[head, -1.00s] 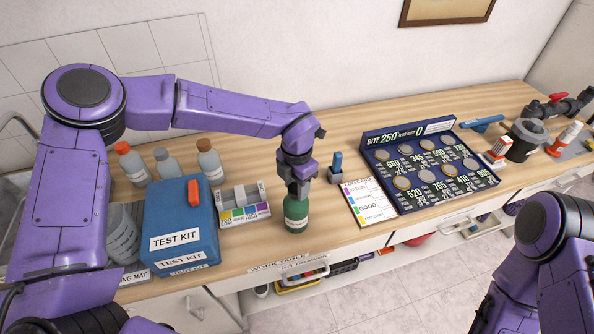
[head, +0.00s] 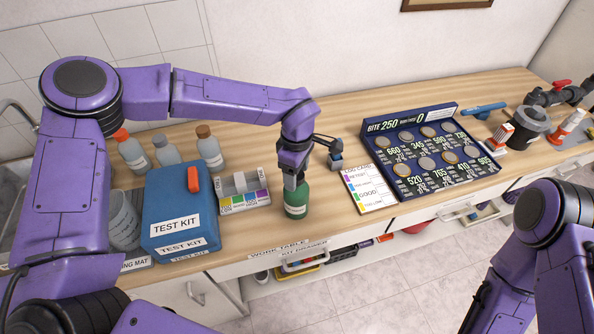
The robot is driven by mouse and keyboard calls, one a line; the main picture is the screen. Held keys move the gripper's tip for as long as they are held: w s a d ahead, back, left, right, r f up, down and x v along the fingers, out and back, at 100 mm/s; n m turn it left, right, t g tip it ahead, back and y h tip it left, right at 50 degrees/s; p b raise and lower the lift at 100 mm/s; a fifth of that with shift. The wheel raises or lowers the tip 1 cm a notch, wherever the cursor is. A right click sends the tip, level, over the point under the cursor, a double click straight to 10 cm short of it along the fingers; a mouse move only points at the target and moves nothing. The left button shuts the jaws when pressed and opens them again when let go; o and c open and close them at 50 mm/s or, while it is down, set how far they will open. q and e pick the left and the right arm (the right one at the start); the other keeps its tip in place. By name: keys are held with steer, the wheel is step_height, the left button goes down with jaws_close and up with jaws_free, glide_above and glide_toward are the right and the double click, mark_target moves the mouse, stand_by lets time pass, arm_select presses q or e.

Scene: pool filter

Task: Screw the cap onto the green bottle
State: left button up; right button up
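The green bottle (head: 298,201) stands upright near the front edge of the wooden work table, with a pale label low on its side. My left gripper (head: 291,184) points down at the bottle's top, its fingers in front of and over the neck. The gripper hides the bottle's mouth, so I cannot see the cap, nor whether the fingers are closed on it. My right arm shows at the right edge, but its gripper is not visible.
Left of the bottle are a colour-strip holder (head: 243,203), a blue test kit box (head: 180,212) and several bottles behind it. Right are a small blue-topped device (head: 335,158), a colour card (head: 369,189) and a dark blue tray (head: 381,154) of round discs.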

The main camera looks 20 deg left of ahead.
arm_select(q)
steer(key=n, duration=0.2)
steer(key=n+b, duration=0.1)
steer(key=n, duration=0.2)
steer(key=shift+f+n+b, duration=0.25)
steer(key=shift+n+b, duration=0.15)
steer(key=shift+r+n, duration=0.15)
steer(key=shift+n, duration=0.65)
steer(key=shift+w+r, duration=0.1)
steer(key=shift+p, duration=0.4)
